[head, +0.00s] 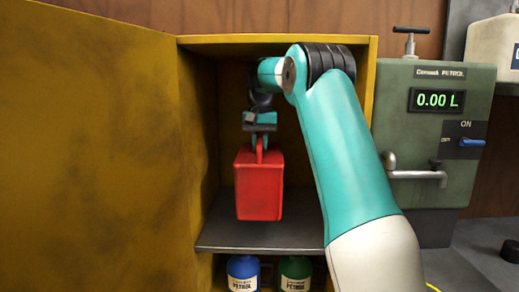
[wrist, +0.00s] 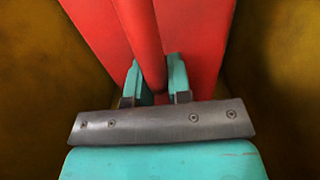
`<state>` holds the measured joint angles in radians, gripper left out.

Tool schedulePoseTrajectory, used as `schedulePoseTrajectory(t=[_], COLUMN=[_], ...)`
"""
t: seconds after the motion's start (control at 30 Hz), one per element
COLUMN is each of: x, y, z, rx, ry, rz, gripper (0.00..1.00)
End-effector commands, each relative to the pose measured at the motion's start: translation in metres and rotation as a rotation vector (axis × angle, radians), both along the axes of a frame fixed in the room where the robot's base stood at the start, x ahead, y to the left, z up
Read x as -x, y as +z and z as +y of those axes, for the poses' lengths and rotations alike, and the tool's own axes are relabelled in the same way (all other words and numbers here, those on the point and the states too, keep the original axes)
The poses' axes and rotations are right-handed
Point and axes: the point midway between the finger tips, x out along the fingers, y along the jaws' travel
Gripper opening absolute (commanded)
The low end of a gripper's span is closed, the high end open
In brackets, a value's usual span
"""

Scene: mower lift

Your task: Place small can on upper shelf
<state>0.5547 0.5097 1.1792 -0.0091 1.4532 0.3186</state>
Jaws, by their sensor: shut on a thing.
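The small can is a red can (head: 259,188) with a handle on top. In the head view it is upright inside the yellow cabinet, over the upper shelf (head: 255,236). I cannot tell if its base touches the shelf. My gripper (head: 260,143) is above the can and shut on its handle. In the wrist view the two teal fingers of my gripper (wrist: 158,78) close around the red handle (wrist: 143,40), with the can's red body (wrist: 198,45) behind. My arm hides the right part of the cabinet's inside.
Below the shelf stand a blue petrol can (head: 242,273) and a green petrol can (head: 295,273). The yellow cabinet door (head: 95,150) is open at the left. A green petrol pump (head: 432,150) reading 0.00 L stands right of the cabinet. Shelf space shows in front of the red can.

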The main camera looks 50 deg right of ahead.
Motion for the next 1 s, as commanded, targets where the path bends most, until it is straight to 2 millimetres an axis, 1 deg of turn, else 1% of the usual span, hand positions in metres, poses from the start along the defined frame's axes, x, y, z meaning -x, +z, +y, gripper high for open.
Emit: schedulePoseTrajectory(t=[0.03, 0.1, 0.37, 0.57, 0.67, 0.87, 1.0], x=[-0.002, -0.002, -0.002, -0.002, -0.002, -0.002, -0.004], y=[0.001, -0.007, -0.027, -0.032, -0.04, -0.069, -0.071], z=[-0.003, -0.003, -0.002, -0.002, -0.002, -0.002, -0.005], rx=[0.003, 0.002, 0.003, 0.003, 0.003, 0.003, 0.004], ry=[0.0, 0.0, 0.0, 0.0, 0.0, 0.0, 0.001], rz=[-0.005, -0.003, -0.005, -0.005, -0.005, -0.005, -0.005], gripper=[0.0, 0.0, 0.0, 0.0, 0.0, 0.0, 0.0])
